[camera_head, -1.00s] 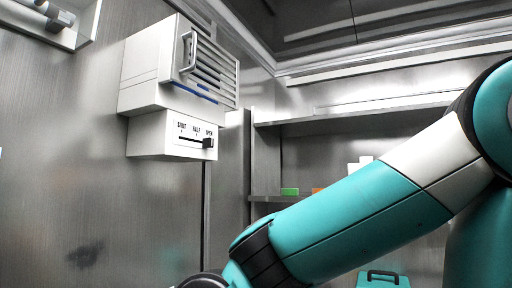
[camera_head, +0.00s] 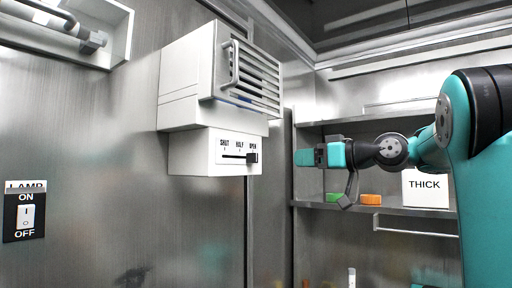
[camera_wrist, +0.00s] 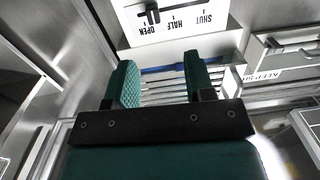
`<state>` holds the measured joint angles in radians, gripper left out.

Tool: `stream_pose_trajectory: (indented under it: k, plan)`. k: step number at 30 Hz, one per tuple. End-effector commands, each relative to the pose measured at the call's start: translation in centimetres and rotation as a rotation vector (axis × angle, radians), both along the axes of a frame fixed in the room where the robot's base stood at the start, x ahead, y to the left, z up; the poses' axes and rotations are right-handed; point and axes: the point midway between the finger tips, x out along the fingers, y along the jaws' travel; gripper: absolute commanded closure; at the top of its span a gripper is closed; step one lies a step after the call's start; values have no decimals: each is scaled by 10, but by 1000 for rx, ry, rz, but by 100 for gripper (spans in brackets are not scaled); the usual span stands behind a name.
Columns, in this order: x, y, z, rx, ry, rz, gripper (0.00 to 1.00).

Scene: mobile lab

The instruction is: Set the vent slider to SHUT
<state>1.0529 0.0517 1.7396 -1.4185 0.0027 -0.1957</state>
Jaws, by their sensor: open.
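The vent slider panel (camera_head: 190,160) is a white box under the white slatted vent housing (camera_head: 190,85) on the metal wall. Its labels run SHUT, HALF, OPEN from left to right. The black slider knob (camera_head: 252,158) stands at the OPEN end. My gripper (camera_head: 304,157) is to the right of the panel, apart from the knob. In the wrist view the panel appears upside down, with the knob (camera_wrist: 153,14) near the top. My gripper's two green fingers (camera_wrist: 160,62) are open, with nothing between them and the vent slats beyond.
A lamp switch (camera_head: 27,217) is on the wall at lower left. Shelves at the right hold a green block (camera_head: 333,197), an orange block (camera_head: 371,198) and a white THICK box (camera_head: 425,190). A white labelled box (camera_wrist: 285,58) shows at the wrist view's right. The vent housing overhangs the panel.

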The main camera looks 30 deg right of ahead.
Motion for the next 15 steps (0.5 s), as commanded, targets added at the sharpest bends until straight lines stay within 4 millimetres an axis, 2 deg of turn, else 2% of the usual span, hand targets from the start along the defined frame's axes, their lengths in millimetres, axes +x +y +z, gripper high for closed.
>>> stream_pose_trajectory:
  k: [1,3,7,15]
  plan:
    - [-4,-10,8,-4,-22,-15,51]
    - [-6,-14,13,-7,-38,-18,51]
    - [5,-11,17,-7,-45,-17,51]
    - [60,11,19,-6,-42,-14,51]
